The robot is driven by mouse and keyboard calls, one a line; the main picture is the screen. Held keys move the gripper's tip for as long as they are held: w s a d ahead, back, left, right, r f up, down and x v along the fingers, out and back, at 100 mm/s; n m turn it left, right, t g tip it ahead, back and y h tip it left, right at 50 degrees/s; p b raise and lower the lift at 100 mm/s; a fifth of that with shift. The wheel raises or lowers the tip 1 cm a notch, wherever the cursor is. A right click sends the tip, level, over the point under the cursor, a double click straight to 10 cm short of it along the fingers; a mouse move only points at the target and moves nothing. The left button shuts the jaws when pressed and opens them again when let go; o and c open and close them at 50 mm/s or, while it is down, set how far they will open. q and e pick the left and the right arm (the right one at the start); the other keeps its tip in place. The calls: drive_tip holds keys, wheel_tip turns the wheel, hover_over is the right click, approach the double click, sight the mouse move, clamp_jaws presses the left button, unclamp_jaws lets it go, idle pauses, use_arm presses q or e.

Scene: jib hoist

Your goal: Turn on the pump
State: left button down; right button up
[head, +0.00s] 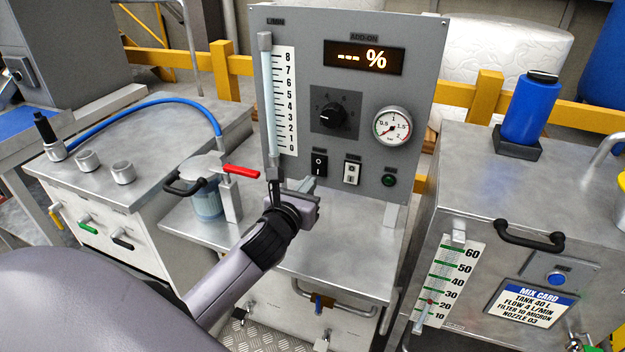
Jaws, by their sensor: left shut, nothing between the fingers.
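A grey upright control panel (300,30) stands in the middle. Low on it are a black rocker switch (319,164), a white rocker switch (351,173) and a dark green lamp (389,181) that looks unlit. The small labels above them are too small to read, so I cannot tell which one is the pump's. The display (364,58) shows dashes and a percent sign. My left gripper (307,184) is shut and empty, just below and in front of the black switch. I cannot tell whether it touches the panel. My right gripper is out of view.
The panel also carries a rotary knob (332,115), a pressure gauge (392,126) and a flow scale (284,100). A filter bowl with a red lever (241,171) stands left of my gripper. A metal tank with a black handle (528,236) stands right. A bare ledge (350,250) lies below the panel.

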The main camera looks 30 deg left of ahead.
sight(317, 173)
use_arm(q)
drive_tip(key=shift+x, duration=1.5)
drive_tip(key=shift+f, duration=0.1)
drive_tip(key=shift+w+a+b, duration=0.1)
drive_tip(key=shift+w+b, duration=0.05)
drive_tip(key=shift+b, duration=0.35)
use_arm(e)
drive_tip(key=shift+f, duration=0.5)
